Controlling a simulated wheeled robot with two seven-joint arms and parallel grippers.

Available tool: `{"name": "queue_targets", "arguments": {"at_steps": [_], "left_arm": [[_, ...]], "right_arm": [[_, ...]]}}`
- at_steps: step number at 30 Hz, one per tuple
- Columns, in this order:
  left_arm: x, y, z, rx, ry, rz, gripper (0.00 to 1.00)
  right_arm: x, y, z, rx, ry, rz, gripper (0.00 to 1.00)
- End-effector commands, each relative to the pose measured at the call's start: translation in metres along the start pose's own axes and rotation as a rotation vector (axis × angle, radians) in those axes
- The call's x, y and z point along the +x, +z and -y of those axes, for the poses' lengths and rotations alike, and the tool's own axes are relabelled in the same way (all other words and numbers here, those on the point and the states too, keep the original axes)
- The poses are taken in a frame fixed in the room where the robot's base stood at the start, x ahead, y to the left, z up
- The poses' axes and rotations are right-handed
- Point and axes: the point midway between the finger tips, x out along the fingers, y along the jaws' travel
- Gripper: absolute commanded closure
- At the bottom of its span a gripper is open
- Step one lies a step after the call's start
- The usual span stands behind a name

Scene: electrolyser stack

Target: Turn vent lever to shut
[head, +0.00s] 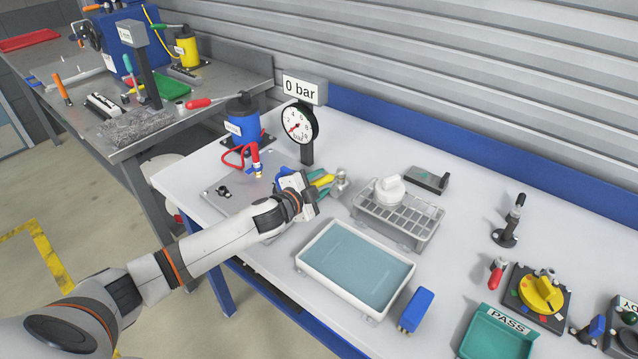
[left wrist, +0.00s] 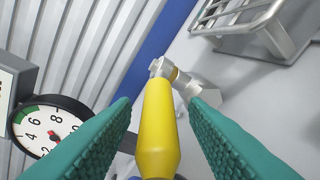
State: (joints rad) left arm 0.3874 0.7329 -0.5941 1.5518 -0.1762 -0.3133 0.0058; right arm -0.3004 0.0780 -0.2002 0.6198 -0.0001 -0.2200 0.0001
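The vent lever has a yellow handle (head: 324,181) on a small metal valve (head: 340,182) on the white bench. In the left wrist view the yellow handle (left wrist: 158,130) runs up the middle to its metal fitting (left wrist: 165,70). My left gripper (head: 322,183) is at the lever. Its teal fingers (left wrist: 160,103) stand open on both sides of the handle, with a visible gap at each side. The handle's near end is cut off by the wrist view's lower edge. My right gripper is not in view.
A pressure gauge (head: 299,124) with a "0 bar" sign (head: 301,89) stands behind the gripper. A blue pump (head: 242,119) with a red hose is at left. A wire rack (head: 402,228), a white tray (head: 312,258) and a blue block (head: 415,310) lie to the right and in front.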

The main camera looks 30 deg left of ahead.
Motion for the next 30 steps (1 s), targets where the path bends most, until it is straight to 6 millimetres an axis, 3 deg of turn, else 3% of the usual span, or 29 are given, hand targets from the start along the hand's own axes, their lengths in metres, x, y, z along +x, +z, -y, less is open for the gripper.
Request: {"name": "queue_targets", "arguments": {"at_steps": [8, 21, 30], "left_arm": [[-0.009, -0.001, 0.001, 0.0, -0.001, 0.0, 0.59], [-0.09, -0.002, 0.002, 0.003, -0.002, -0.001, 0.59], [-0.117, -0.001, 0.001, 0.0, -0.001, -0.001, 0.59]], "right_arm": [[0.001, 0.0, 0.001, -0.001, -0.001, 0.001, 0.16], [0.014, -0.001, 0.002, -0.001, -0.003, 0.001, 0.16], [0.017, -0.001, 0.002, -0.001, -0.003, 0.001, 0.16]]}}
